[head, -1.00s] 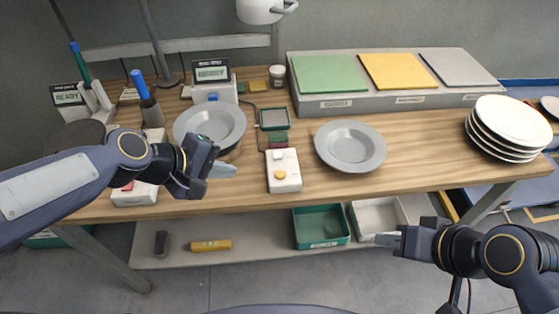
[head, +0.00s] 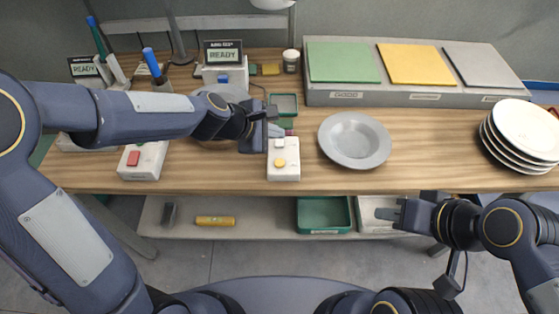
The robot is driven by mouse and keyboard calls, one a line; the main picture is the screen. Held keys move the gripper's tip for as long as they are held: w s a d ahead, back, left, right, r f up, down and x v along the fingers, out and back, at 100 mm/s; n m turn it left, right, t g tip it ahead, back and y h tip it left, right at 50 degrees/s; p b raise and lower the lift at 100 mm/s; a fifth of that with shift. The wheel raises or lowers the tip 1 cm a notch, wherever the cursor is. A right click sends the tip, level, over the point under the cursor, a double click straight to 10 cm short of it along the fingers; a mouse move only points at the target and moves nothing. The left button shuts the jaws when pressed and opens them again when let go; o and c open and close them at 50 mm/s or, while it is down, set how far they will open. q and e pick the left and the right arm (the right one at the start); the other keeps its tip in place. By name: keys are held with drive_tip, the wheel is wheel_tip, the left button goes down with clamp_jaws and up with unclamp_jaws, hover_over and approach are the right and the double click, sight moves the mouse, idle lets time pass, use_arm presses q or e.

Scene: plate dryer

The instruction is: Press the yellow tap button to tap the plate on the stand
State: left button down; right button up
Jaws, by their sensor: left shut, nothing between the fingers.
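A white control box (head: 284,172) with a round yellow button (head: 280,162) and a white button above it sits near the table's front edge. My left gripper (head: 271,126) is shut and empty, just beyond the box's far end and apart from the yellow button. A grey plate on the stand (head: 228,91) is at the left, mostly hidden by my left arm; the stand itself is hidden. My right gripper (head: 384,213) is empty in front of the table at the right; its finger gap is unclear.
Another grey plate (head: 354,140) lies right of the box. A box with a red button (head: 133,158) is at the left. A READY display (head: 224,55) stands behind. White plates (head: 525,130) are stacked at the right. Green, yellow and grey pads lie on a raised shelf (head: 420,95).

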sight(276, 164)
use_arm(q)
drive_tip(key=shift+f+b, duration=4.2)
drive_tip(key=shift+f, duration=0.2)
drive_tip(key=shift+f+b, duration=0.35)
drive_tip(key=shift+f, duration=0.05)
drive_tip(key=shift+f+b, duration=0.4)
drive_tip(key=shift+f, duration=0.1)
drive_tip(key=shift+r, duration=0.1)
drive_tip(key=shift+r+p, duration=0.85)
drive_tip(key=shift+p, duration=0.05)
drive_tip(key=shift+r, duration=0.1)
wheel_tip(276, 164, up, 5)
drive_tip(key=p, duration=0.5)
